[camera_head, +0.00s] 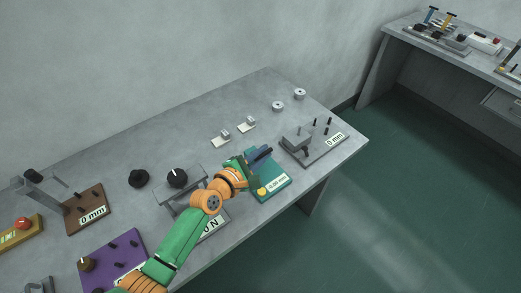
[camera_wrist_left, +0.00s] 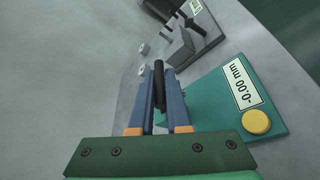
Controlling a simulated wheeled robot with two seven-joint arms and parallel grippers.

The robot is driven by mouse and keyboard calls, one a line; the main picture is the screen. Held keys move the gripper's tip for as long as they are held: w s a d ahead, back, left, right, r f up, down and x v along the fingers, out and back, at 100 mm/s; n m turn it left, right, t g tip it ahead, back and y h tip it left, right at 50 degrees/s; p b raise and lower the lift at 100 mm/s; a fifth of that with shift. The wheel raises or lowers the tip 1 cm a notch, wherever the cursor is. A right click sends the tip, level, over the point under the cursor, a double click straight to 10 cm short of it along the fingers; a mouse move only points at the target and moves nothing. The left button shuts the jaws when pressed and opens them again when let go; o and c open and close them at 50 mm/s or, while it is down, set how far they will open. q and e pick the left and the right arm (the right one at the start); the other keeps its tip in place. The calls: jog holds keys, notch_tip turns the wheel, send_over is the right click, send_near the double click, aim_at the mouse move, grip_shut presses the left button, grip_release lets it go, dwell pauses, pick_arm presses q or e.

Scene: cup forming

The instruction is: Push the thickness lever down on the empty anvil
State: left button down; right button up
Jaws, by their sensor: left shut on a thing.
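The teal thickness gauge (camera_head: 272,186) sits near the table's front edge, with a display reading -0.00 mm and a yellow button. It also shows in the left wrist view (camera_wrist_left: 215,90). My left gripper (camera_head: 262,154) is over the back of the gauge. In the wrist view its blue fingers (camera_wrist_left: 161,95) are shut on the black thickness lever (camera_wrist_left: 158,78), a dark rod standing out between them. The anvil is hidden behind the fingers, so I cannot see its surface. My right gripper is not in view.
A grey fixture (camera_head: 314,146) with pegs and a 0 mm label stands right of the gauge. A device with a black knob (camera_head: 177,177) is on the left, partly behind my arm. Small metal pieces (camera_head: 247,125) and round parts (camera_head: 278,106) lie at the back.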

pick_arm(q)
jog(key=shift+s+d+f+m+t+b, duration=0.15)
jog(key=shift+f+m+t+b, duration=0.05)
jog(key=shift+f+m+b, duration=0.2)
jog(key=shift+s+d+f+m+t+b, duration=0.1)
jog(key=shift+s+f+m+t+b, duration=0.05)
jog(key=shift+f+m+t+b, duration=0.15)
jog(key=f+m+b, duration=0.1)
jog(key=b, duration=0.1)
jog(key=f+m+t+b, duration=0.1)
jog(key=s+f+m+b, duration=0.1)
jog(key=b, duration=0.1)
jog(key=shift+d+m+t+b, duration=0.3)
jog(key=shift+m, duration=0.1)
jog(key=shift+f+m+t+b, duration=0.4)
jog(key=shift+m+b, duration=0.6)
jog(key=shift+b, duration=0.2)
jog(key=shift+h, duration=0.3)
